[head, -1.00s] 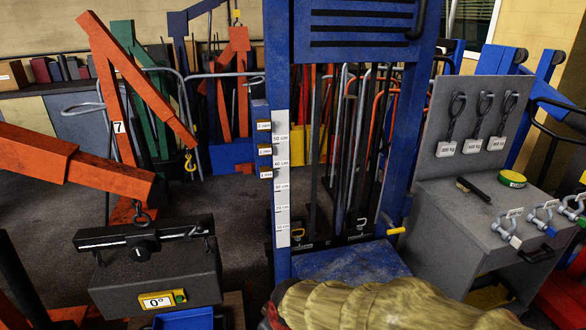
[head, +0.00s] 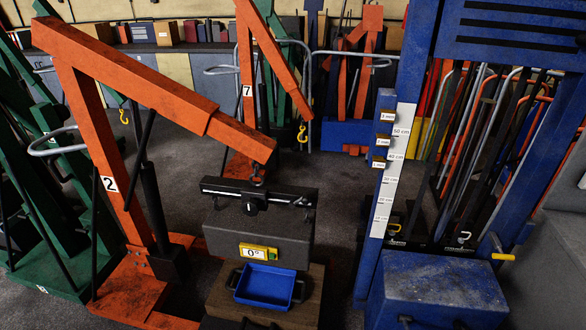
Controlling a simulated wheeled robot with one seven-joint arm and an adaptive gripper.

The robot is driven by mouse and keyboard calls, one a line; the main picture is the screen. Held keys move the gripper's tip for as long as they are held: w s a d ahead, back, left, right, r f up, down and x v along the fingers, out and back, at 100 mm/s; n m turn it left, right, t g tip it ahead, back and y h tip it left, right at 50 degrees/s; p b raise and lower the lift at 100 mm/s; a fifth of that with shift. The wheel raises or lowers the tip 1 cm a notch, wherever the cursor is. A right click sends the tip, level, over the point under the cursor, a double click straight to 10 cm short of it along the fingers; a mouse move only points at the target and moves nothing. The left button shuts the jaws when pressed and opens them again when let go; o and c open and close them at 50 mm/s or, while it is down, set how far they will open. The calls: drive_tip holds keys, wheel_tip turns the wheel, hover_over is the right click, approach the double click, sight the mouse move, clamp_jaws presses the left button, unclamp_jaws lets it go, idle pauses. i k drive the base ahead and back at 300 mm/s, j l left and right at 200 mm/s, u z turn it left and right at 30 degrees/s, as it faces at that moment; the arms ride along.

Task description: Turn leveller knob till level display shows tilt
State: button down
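The leveller (head: 259,193) is a black bar hanging from the hook of the orange crane (head: 94,137) marked 2. Its dark knob (head: 249,208) sits at the middle of the bar's front face. A grey block (head: 290,249) hangs under the bar and looks roughly level. The yellow level display (head: 258,253) on the block's front reads 0°. My gripper is not visible in the head view.
A blue tray (head: 265,286) rests on a wooden block (head: 222,298) below the grey block. A blue press frame (head: 403,150) with a white centimetre scale stands to the right. Green cranes (head: 45,200) stand at the left. Dark floor shows between them.

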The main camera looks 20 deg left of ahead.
sight(250, 206)
drive_tip(key=u, duration=1.4)
